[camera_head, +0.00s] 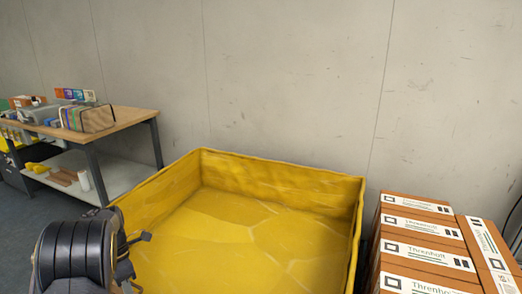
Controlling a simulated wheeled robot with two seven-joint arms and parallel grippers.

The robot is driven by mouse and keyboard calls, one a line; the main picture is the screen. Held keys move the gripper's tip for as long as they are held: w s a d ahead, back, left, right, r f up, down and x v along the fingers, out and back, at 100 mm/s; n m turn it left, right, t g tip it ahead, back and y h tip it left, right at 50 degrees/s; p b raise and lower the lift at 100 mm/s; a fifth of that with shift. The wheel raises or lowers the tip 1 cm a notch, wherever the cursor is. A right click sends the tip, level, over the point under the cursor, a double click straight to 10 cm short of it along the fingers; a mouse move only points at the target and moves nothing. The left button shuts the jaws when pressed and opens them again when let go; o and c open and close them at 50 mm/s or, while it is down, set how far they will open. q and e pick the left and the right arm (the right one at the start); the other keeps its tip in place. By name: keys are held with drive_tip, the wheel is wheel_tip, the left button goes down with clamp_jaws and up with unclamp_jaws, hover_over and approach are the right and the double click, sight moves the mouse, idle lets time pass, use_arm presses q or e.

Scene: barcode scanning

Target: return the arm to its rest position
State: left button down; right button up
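My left arm comes in at the bottom left as a dark ribbed link. The dark parts at its end, which look like my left gripper (138,262), are over the near left side of a large yellow bin. They are partly cut off by the bottom edge, and whether they are open or shut is unclear. I see nothing held there. My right gripper is not in view; only a thin dark curved line shows at the right edge.
The yellow bin (285,172) is open and looks empty. Brown boxes with white labels (424,228) are stacked to its right. A wooden-topped workbench (128,115) with several items stands at the left. A plain grey wall (290,75) closes off the back.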

use_arm(q)
drive_tip(key=s+d+r+m+t+h, duration=0.3)
drive_tip(key=s+d+r+m+t, duration=0.35)
drive_tip(key=s+r+m, duration=0.65)
drive_tip(key=s+d+f+m+t+y, duration=0.1)
drive_tip(key=s+d+m+t, duration=0.1)
drive_tip(key=s+d+m, duration=0.9)
wheel_tip(320, 180, up, 17)
drive_tip(key=s+a+m+p, duration=0.1)
drive_tip(key=a+p, duration=0.1)
drive_tip(key=p, duration=1.4)
drive_tip(key=shift+s+a+f+p, duration=0.15)
drive_tip(key=shift+s+f+p, duration=0.1)
drive_tip(key=shift+p, duration=0.1)
drive_tip(key=shift+w, duration=0.1)
